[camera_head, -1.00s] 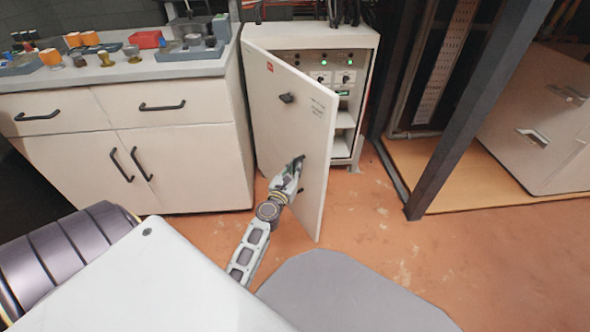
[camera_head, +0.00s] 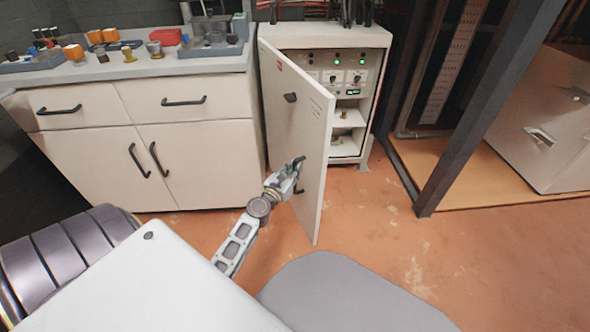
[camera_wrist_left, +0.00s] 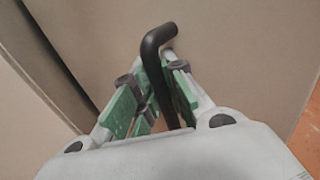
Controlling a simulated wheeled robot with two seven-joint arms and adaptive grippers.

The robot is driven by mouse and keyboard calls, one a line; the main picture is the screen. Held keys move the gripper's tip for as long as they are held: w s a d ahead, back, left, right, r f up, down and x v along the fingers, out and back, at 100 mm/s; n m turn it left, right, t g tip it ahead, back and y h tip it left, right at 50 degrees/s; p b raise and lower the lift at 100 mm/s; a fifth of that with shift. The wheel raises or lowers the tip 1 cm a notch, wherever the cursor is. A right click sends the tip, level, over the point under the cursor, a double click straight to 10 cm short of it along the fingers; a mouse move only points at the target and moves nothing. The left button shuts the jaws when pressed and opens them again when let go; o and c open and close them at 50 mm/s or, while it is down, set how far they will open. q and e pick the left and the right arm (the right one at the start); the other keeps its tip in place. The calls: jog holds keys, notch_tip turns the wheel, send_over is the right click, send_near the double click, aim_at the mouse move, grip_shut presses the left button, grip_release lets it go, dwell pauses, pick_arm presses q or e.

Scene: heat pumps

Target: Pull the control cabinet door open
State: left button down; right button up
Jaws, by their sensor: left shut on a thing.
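The control cabinet (camera_head: 378,90) stands against the back wall. Its white door (camera_head: 300,130) hangs from the left side and stands well open toward me, with the shelves and lit control panel inside showing. My left gripper (camera_head: 296,169) is at the lower part of the door's outer face. In the left wrist view, the green-padded fingers (camera_wrist_left: 152,100) are shut around the black bent door handle (camera_wrist_left: 158,45), whose upper end sticks out past them. My right gripper is not in view.
A white drawer cabinet (camera_head: 200,145) with a worktop of small parts stands left of the door. A dark metal post (camera_head: 470,120) rises at the right. Orange floor (camera_head: 370,230) is free before the cabinet.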

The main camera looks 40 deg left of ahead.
pick_arm(q)
jog(key=shift+d+f, duration=0.2)
jog(key=shift+d, duration=0.1)
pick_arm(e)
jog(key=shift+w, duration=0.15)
pick_arm(q)
jog(key=c, duration=1.5)
grip_release()
jog(key=shift+r, duration=0.1)
jog(key=shift+o, duration=0.2)
jog(key=s, duration=0.7)
jog(key=shift+s+d, duration=0.2)
jog(key=shift+s, duration=0.05)
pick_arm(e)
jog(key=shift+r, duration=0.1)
